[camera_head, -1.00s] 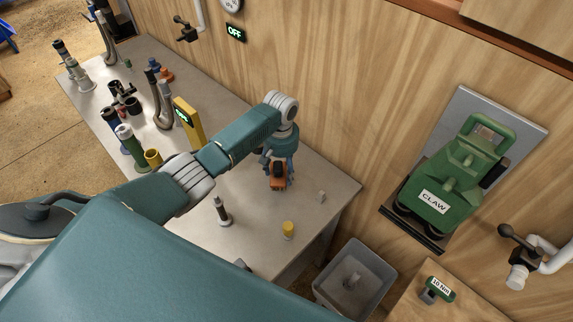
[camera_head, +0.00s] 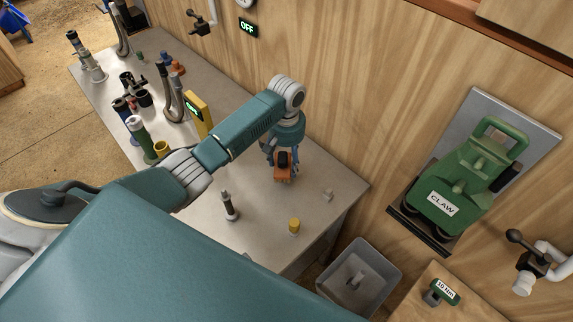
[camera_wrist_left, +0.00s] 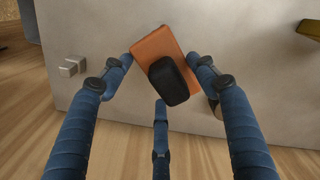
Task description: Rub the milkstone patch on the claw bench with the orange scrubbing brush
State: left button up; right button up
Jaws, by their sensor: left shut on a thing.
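The orange scrubbing brush (camera_head: 283,172) has an orange block and a black grip. My left gripper (camera_head: 283,155) is shut on it, over the right part of the grey claw bench (camera_head: 255,205). In the left wrist view, the blue fingers (camera_wrist_left: 165,75) stand around the brush (camera_wrist_left: 152,45), its black grip facing the camera. The bench top (camera_wrist_left: 100,30) shows behind it. I cannot tell whether the brush touches the bench. The milkstone patch cannot be made out. My right gripper is not in view.
A dark-handled tool (camera_head: 229,206), a yellow piece (camera_head: 294,225) and a small grey block (camera_head: 328,194) stand near the brush. A yellow device (camera_head: 199,115) and several claw parts crowd the left side. A grey bin (camera_head: 385,262) stands beyond the bench's right end, and a wooden wall runs behind.

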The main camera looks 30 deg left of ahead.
pick_arm(q)
jog(key=shift+r, duration=0.95)
jog(key=shift+r, duration=1.5)
jog(key=shift+w, duration=0.1)
